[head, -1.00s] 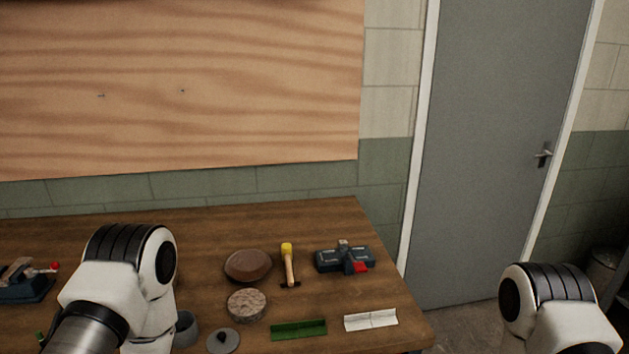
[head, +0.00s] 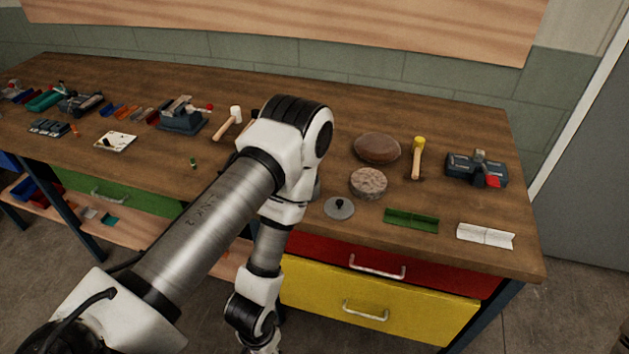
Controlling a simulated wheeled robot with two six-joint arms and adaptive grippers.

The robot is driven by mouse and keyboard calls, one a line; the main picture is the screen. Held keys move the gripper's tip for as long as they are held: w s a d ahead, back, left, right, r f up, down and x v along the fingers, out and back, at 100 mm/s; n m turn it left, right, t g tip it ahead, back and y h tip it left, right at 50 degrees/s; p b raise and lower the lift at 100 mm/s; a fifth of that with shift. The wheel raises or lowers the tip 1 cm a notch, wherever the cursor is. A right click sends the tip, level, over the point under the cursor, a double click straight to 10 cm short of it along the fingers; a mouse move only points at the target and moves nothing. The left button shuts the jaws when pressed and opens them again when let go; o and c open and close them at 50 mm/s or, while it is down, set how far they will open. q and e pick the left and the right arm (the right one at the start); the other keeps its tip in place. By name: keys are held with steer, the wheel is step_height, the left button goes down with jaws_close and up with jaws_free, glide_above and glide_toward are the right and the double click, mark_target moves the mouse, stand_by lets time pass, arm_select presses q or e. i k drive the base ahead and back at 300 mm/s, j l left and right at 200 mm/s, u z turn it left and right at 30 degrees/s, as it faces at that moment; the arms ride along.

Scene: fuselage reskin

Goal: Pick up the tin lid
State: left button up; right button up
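The tin lid (head: 339,208) is a flat grey disc with a small dark knob on top. It lies flat on the wooden workbench (head: 455,125), near the front edge. A sliver of a grey tin (head: 317,188) shows to the left of the lid, mostly hidden behind my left arm. My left arm crosses the middle of the view, with its elbow above the bench and its forearm hanging down in front of the drawers. My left gripper is below the picture's lower edge. My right gripper is out of view.
Near the lid are a round stone-like block (head: 368,183), a brown round pad (head: 377,148), a yellow-headed hammer (head: 417,158), a green angled strip (head: 411,220) and a white one (head: 486,236). Red (head: 330,258) and yellow (head: 400,312) drawers sit below. Several tools lie left.

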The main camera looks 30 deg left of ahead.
mark_target(336, 207)
steer(key=u, duration=1)
